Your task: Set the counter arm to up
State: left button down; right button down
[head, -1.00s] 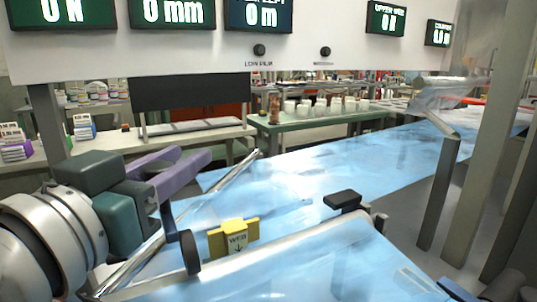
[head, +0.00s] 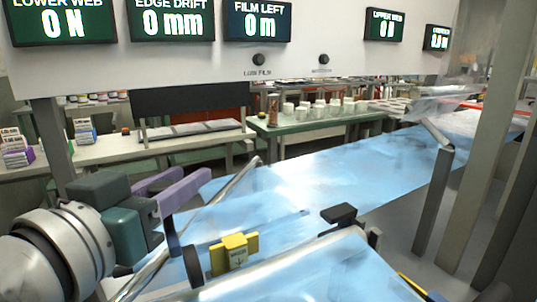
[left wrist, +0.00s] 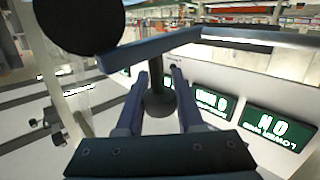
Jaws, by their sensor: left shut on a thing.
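My left gripper (head: 190,190) comes in from the left above the blue film (head: 300,180), with its purple fingers toward the machine. In the left wrist view the fingers (left wrist: 160,92) close around a dark upright knob (left wrist: 158,104). The knob joins a grey-blue bar, which I take for the counter arm (left wrist: 150,47). A black round wheel (left wrist: 80,22) is at the bar's end. The wheel also shows low in the head view (head: 192,267), near the film; whether it touches is unclear. Most of the arm is hidden by my gripper. My right gripper is not in view.
A yellow block with a label (head: 234,252) stands beside the wheel, and a black block (head: 338,214) sits farther right. A shiny metal bar (head: 232,184) slants behind. Display screens (head: 257,21) hang above. Grey posts (head: 433,205) stand at right.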

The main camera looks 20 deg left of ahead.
pick_arm(q)
jog(key=w+a+f+n+g+h+p, duration=0.2)
jog(key=w+a+n+g+h+p, duration=0.3)
jog(key=n+g+p, duration=0.3)
jog(key=shift+w+a+g+h+p, duration=0.25)
jog(key=shift+a+g+h+p, duration=0.5)
jog(key=shift+g+h+p, duration=0.35)
jog(key=shift+f+y, duration=0.2)
jog(key=shift+y, duration=0.1)
jog(key=c, duration=0.5)
grip_release()
jog(key=shift+r, duration=0.1)
jog(key=shift+p+v, duration=0.7)
jog(key=shift+v, duration=4.25)
jog(key=shift+s, duration=0.1)
jog(key=shift+a, duration=0.1)
